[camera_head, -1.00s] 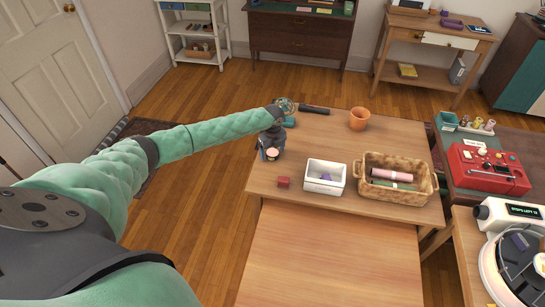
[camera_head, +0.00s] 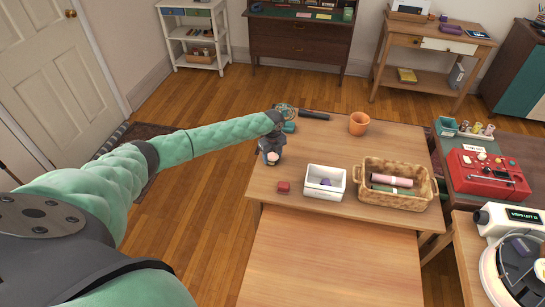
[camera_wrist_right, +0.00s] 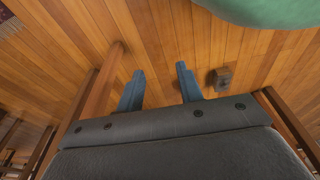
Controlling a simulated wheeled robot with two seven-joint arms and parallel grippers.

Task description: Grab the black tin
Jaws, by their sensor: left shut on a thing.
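A small dark tin with a pale, pinkish top (camera_head: 273,157) stands at the left side of the wooden table; I take it to be the black tin. My left gripper (camera_head: 270,150) reaches down over it from behind and is shut on it. The dark fingers cover much of its side, and I cannot tell whether its base touches the table. My right gripper (camera_wrist_right: 160,86) shows in the right wrist view with its two fingers apart, empty, above the floor.
On the table (camera_head: 350,232) are a red cube (camera_head: 283,187), a white box (camera_head: 312,192), a wicker basket (camera_head: 369,196), an orange cup (camera_head: 358,124) and a dark bar-shaped thing (camera_head: 314,115). The table's front half is clear.

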